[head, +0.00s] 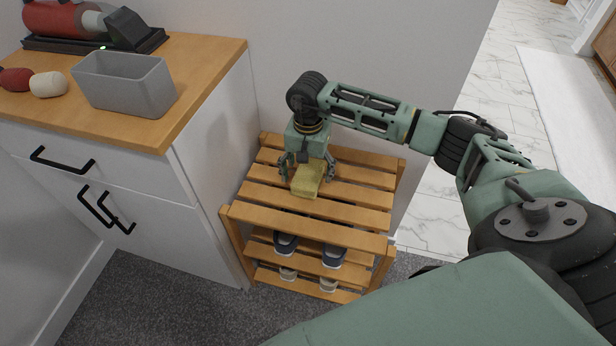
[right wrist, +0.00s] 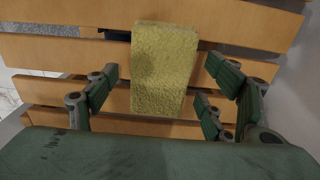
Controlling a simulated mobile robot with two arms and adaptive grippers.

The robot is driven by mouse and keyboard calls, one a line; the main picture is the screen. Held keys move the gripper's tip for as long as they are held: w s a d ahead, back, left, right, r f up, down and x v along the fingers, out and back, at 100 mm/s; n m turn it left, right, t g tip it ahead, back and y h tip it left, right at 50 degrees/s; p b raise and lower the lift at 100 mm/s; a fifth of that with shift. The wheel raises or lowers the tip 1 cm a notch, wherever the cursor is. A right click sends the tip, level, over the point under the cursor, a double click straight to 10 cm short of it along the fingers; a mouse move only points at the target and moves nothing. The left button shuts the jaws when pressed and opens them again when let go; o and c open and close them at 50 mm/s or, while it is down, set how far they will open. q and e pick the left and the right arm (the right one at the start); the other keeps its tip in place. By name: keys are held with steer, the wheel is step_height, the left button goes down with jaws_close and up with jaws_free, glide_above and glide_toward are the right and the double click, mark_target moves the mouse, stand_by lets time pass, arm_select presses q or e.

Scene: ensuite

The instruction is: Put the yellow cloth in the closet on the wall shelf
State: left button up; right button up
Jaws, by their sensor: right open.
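The yellow cloth (head: 306,180) is a folded, textured block lying on the top slats of a wooden rack beside the white cabinet. It also shows in the right wrist view (right wrist: 163,70). My right gripper (head: 307,171) is right above the rack, pointing down, with its open fingers on either side of the cloth. In the right wrist view, gaps show between the cloth and the fingers on both sides. My left gripper is not in view. No closet or wall shelf can be made out for certain.
The slatted rack (head: 345,215) has several shoes (head: 333,256) on its lower shelves. The white cabinet (head: 150,180) stands close on its left, with a grey bin (head: 125,85) and a red cylindrical device (head: 62,18) on its wooden top. Grey carpet (head: 150,300) lies in front.

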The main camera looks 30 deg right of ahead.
steer(key=shift+f, duration=0.35)
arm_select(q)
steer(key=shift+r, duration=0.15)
arm_select(e)
steer(key=c, duration=1.3)
steer(key=shift+r, duration=0.1)
steer(key=shift+c, duration=0.2)
